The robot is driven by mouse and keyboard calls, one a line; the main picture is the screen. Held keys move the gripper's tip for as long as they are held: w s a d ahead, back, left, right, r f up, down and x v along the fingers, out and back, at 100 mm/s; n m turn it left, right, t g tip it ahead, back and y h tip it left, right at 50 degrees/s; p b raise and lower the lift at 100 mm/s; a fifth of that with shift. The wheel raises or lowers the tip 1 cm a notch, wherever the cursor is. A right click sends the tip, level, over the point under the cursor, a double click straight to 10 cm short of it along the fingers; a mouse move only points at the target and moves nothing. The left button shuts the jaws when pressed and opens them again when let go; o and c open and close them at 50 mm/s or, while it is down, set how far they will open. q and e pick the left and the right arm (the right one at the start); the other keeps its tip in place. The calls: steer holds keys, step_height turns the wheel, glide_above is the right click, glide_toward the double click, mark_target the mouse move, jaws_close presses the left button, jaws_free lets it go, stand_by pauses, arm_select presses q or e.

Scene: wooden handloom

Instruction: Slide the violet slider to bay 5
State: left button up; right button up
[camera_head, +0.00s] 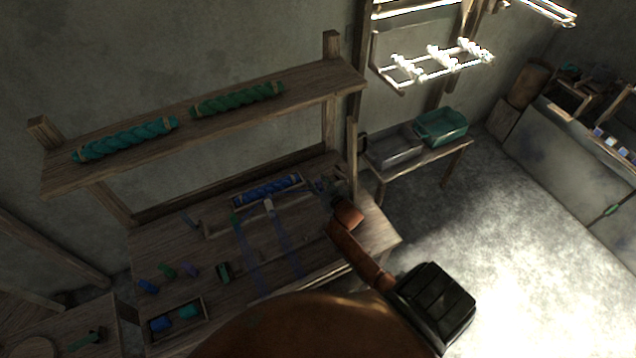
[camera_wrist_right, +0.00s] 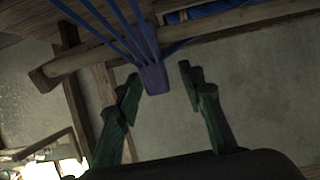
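The violet slider (camera_wrist_right: 154,79) shows in the right wrist view as a small block at the end of several blue-violet threads, close to a wooden bar. My right gripper (camera_wrist_right: 158,82) is open, its two dark green fingers on either side of the slider with gaps visible. I cannot tell how deep the slider sits between them. In the head view my right arm reaches over the right end of the wooden loom (camera_head: 330,270); its gripper (camera_head: 334,190) is small and dark there. I cannot make out the bay numbers. My left gripper is not in view.
A shelf (camera_head: 215,112) with teal and green yarn twists stands above the bench. A blue twist (camera_head: 268,190) lies at the loom's back. Small spools and a tray (camera_head: 176,318) are at left. A side table with grey and green bins (camera_head: 441,127) stands to the right.

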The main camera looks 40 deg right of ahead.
steer(key=v, duration=1.2)
stand_by(0.3)
